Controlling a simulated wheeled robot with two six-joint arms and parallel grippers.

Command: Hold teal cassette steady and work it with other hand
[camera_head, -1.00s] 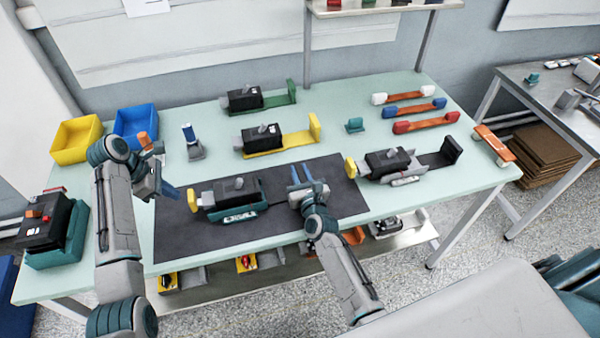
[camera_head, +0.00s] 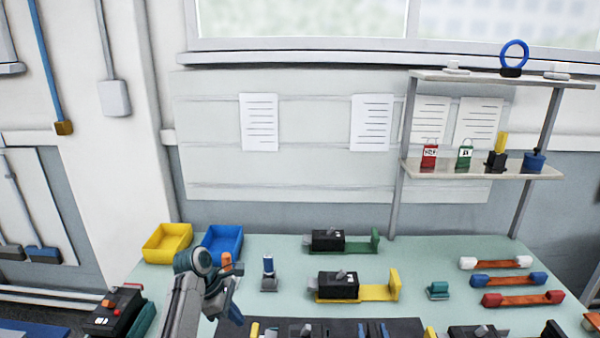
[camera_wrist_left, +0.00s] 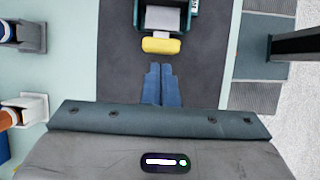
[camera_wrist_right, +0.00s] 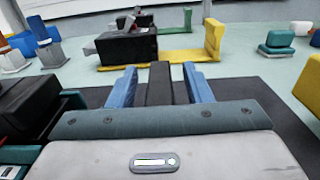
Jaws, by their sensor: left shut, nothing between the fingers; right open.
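The teal cassette (camera_wrist_left: 138,20) lies on the dark mat (camera_wrist_left: 212,60), with a yellow end (camera_wrist_left: 161,46) toward my left gripper. In the head view only its top edge shows, cut off at the bottom. My left gripper (camera_wrist_left: 161,72) is shut and empty, its blue fingertips just short of the yellow end, apart from it. It also shows in the head view (camera_head: 235,313). My right gripper (camera_wrist_right: 161,76) is open, with a dark upright piece (camera_wrist_right: 159,88) between its fingers; whether they touch is unclear. Its fingertips show at the head view's bottom edge (camera_head: 372,329).
Behind the mat are a yellow-based cassette (camera_head: 338,286), a green-based cassette (camera_head: 328,240) and a small teal block (camera_head: 438,291). Yellow (camera_head: 167,243) and blue (camera_head: 222,243) bins stand at the back left. Red, blue and white-ended handles (camera_head: 510,281) lie right. A shelf (camera_head: 480,170) stands behind.

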